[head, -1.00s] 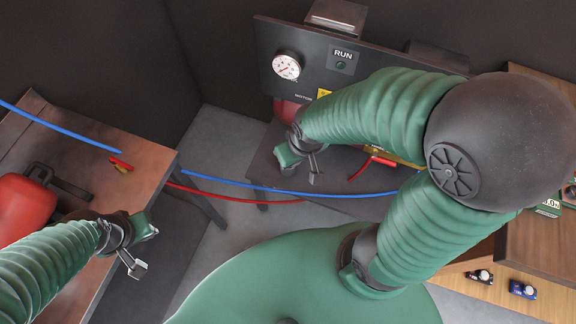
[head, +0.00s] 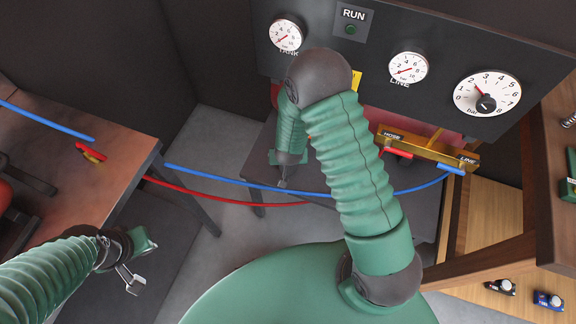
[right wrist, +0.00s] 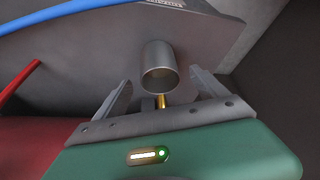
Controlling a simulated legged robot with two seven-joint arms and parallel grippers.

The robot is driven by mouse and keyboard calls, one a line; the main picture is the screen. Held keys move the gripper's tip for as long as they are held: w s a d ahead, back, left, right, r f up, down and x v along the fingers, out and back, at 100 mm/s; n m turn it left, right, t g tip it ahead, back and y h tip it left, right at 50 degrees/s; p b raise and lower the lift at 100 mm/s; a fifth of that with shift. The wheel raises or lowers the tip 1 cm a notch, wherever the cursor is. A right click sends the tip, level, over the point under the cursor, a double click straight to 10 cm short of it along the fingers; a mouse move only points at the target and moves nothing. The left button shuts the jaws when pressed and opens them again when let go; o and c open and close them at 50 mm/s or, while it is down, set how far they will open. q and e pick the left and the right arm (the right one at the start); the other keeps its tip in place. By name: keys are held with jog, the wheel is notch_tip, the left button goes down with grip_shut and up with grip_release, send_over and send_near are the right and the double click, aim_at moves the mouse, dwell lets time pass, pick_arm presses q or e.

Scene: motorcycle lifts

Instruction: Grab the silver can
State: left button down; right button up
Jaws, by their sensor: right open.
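The silver can (right wrist: 160,62) shows in the right wrist view as a short metallic cylinder on a grey surface. Its round, darker end faces the camera. My right gripper (right wrist: 160,80) is open, with one finger at each side of the can in that view and visible gaps between. In the head view my right gripper (head: 284,183) points down over the low dark table behind the hoses, and I cannot make out the can there. My left gripper (head: 131,278) is at lower left beside the wooden bench, with nothing visible in it; its jaw opening is unclear.
A blue hose (head: 240,183) and a red hose (head: 215,199) cross in front of the dark table (head: 262,150). A gauge panel (head: 440,50) stands behind, with a brass manifold (head: 430,150). The wooden bench (head: 70,130) is at left, wooden shelving at right.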

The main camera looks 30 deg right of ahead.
jog(key=shift+x, duration=0.8)
jog(key=b+x, duration=0.1)
jog(key=x, duration=0.3)
jog(key=shift+d+f+b, duration=0.15)
jog(key=shift+f+b, duration=0.2)
jog(key=shift+f, duration=0.05)
jog(key=shift+w+d+f, duration=0.1)
jog(key=shift+w+f, duration=0.15)
jog(key=shift+f, duration=0.1)
jog(key=shift+s+r, duration=0.1)
jog(key=shift+r, duration=0.05)
jog(key=c, duration=1.6)
